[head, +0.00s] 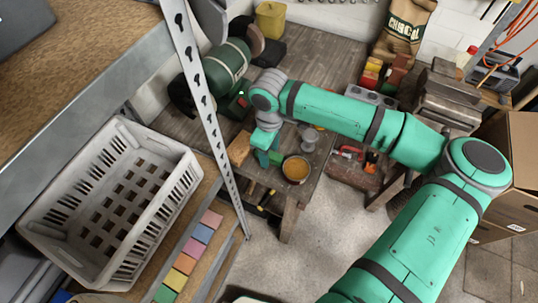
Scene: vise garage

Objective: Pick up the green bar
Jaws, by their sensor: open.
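My gripper (266,156) is open and points down over the front part of the wooden workbench (325,55). A small green piece (277,158), which looks like the green bar, shows right beside the fingertips. The gripper hides part of it, and I cannot tell whether it lies between the fingers or touches them.
A round tin with orange contents (296,169) and a grey cylinder (310,139) stand close right of my gripper. A wooden block (239,149) lies left. A green bench grinder (226,66) stands behind. A perforated metal post (205,105) and grey crate (62,208) are at left.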

